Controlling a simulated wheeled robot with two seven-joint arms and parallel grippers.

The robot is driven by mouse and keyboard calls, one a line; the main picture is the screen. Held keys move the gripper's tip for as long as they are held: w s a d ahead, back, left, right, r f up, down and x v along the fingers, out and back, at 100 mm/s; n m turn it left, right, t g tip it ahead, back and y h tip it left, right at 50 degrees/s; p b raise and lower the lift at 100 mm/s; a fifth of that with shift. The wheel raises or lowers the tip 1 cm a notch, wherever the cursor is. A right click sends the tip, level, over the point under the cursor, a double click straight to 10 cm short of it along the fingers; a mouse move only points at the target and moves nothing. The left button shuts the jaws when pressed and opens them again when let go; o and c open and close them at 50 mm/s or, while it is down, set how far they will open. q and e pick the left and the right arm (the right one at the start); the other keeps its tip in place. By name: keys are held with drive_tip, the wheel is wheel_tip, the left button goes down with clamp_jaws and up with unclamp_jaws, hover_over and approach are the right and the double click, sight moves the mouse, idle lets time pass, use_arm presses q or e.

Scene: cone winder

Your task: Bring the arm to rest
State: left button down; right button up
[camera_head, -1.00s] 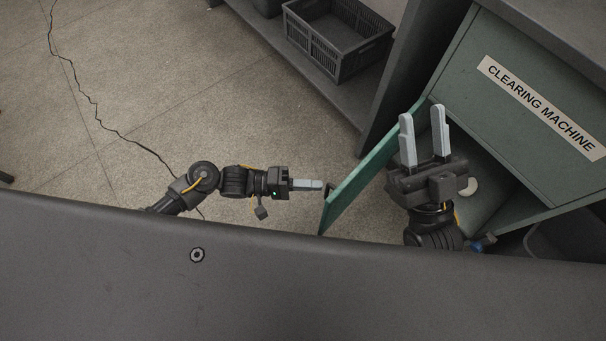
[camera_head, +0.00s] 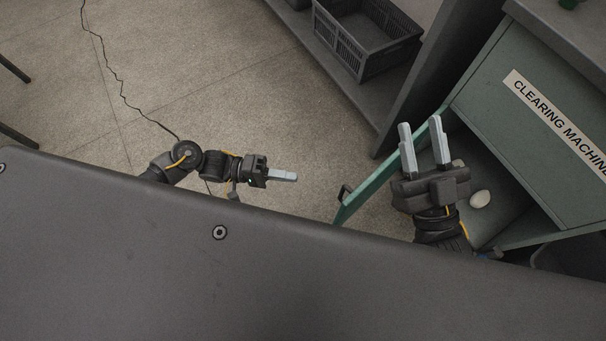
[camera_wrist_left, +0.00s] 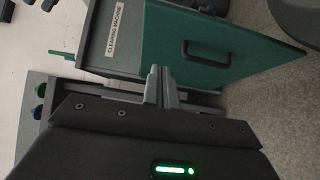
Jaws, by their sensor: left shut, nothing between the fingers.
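My left gripper (camera_head: 284,176) is shut and empty, held over the bare floor to the left of the green door in the head view. Its fingers (camera_wrist_left: 161,88) also show closed together in the left wrist view. My right gripper (camera_head: 424,147) is open, its two fingers apart and pointing up in the picture, in front of the clearing machine's opening. The clearing machine (camera_head: 520,150) is a green cabinet with a white label. Its green door (camera_head: 372,186) stands open; the door's front and dark handle (camera_wrist_left: 206,55) show in the left wrist view.
A whitish rounded object (camera_head: 480,199) lies inside the cabinet, beside my right gripper. A dark crate (camera_head: 352,50) sits on a low shelf at the top. Floor between cable and door is clear.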

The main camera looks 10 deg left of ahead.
use_arm(q)
drive_tip(key=shift+s+a, duration=0.1)
drive_tip(key=shift+a, duration=0.4)
